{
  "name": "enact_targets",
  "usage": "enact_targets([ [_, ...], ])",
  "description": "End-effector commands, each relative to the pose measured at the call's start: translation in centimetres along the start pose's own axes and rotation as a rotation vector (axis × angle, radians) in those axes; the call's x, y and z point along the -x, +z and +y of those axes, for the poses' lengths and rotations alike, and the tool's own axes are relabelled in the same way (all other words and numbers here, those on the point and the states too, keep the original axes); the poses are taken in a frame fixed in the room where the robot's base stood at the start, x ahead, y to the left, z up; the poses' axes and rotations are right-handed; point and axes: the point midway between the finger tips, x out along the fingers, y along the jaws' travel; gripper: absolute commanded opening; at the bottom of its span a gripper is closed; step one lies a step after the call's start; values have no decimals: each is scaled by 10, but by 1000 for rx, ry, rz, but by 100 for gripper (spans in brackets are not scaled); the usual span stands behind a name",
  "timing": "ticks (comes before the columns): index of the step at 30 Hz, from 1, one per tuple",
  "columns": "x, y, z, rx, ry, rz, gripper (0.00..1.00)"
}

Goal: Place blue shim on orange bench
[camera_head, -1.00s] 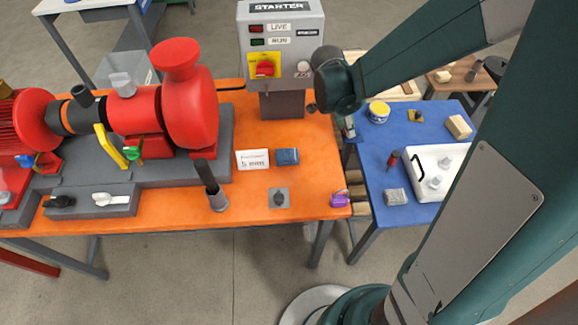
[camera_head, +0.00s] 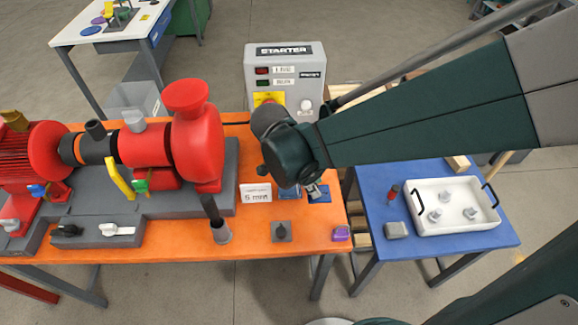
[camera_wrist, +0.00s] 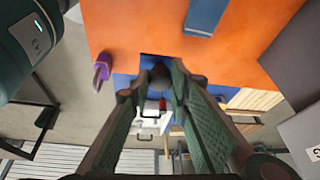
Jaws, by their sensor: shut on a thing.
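The blue shim (camera_head: 323,196) is a flat square plate under my gripper (camera_head: 312,189), at the right part of the orange bench (camera_head: 180,246). In the wrist view my gripper (camera_wrist: 160,78) is shut on a dark round knob on the blue shim (camera_wrist: 147,62), between the fingertips. The shim overlaps the edge of the orange bench (camera_wrist: 130,28) in that view. I cannot tell whether it touches the bench or hangs just above it. My wrist hides part of the area behind it in the head view.
A small blue block (camera_head: 290,192) and a white card (camera_head: 256,193) lie left of the shim. A grey plate with a knob (camera_head: 281,232) and a purple padlock (camera_head: 341,233) are near the front edge. The starter box (camera_head: 285,75) stands behind. The blue table (camera_head: 440,247) is right.

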Motion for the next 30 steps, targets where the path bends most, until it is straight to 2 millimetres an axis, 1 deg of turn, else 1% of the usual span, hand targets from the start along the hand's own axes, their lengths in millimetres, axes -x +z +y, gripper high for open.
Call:
enact_targets([
  [1, 7, 5, 7, 4, -2, 2, 5],
  [6, 22, 18, 27, 2, -2, 7, 5],
  [12, 32, 26, 42, 0, -2, 12, 5],
  [18, 35, 29, 48, -3, -2, 14, 5],
  [30, 33, 30, 48, -3, -2, 14, 5],
])
